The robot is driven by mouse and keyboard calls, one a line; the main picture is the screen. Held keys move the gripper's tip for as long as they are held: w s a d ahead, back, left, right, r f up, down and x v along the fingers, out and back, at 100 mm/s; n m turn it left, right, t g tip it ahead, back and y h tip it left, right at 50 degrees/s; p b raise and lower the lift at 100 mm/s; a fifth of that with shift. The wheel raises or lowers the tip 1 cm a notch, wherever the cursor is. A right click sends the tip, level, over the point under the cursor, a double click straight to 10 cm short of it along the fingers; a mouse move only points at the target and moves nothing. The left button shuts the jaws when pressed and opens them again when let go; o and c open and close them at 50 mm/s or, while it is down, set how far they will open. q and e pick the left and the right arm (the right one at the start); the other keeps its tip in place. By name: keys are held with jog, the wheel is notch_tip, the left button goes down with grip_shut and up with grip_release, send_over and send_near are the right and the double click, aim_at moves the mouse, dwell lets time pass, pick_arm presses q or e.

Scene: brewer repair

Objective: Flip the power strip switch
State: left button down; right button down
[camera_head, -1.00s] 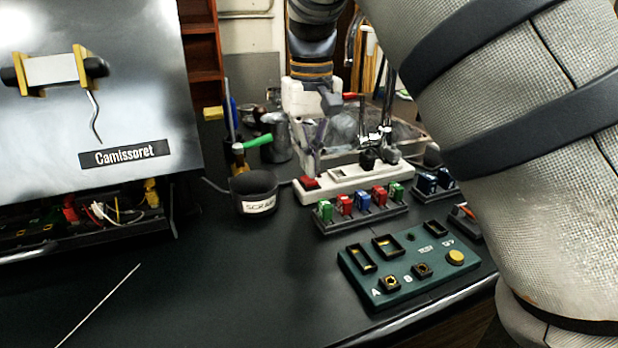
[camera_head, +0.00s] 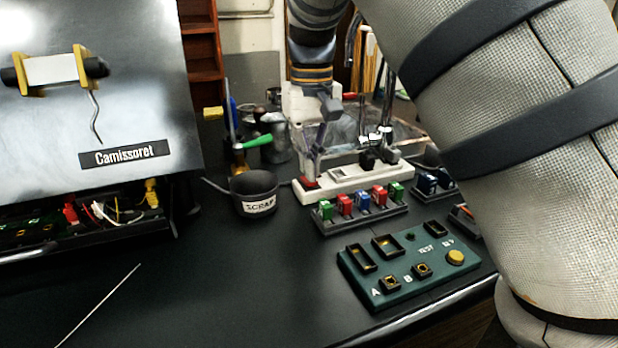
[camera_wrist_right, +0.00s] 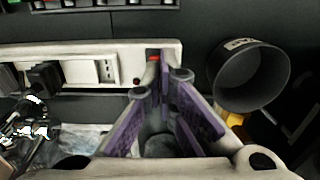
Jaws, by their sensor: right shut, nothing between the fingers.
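The white power strip (camera_head: 345,183) lies on the black bench in the head view, with its red switch (camera_head: 308,184) at the left end. Black plugs (camera_head: 372,158) sit in its right part. My right gripper (camera_head: 311,178) points down over the switch end, its fingers shut and empty. Its tips are at the switch and partly hide it; I cannot tell whether they touch. In the right wrist view the power strip (camera_wrist_right: 75,50) runs across the top, and the red switch (camera_wrist_right: 153,57) shows just beyond the gripper's fingertips (camera_wrist_right: 160,75). My left gripper is not in view.
A black scrap cup (camera_head: 254,194) stands left of the strip. A rack of coloured blocks (camera_head: 362,211) and a green test panel (camera_head: 405,265) lie in front. A clear bin (camera_head: 345,135) is behind. The front-left bench is mostly clear.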

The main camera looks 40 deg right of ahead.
jog(key=shift+f, duration=0.85)
dwell(0.3)
jog(key=shift+r, duration=3.55)
jog(key=shift+f, duration=0.1)
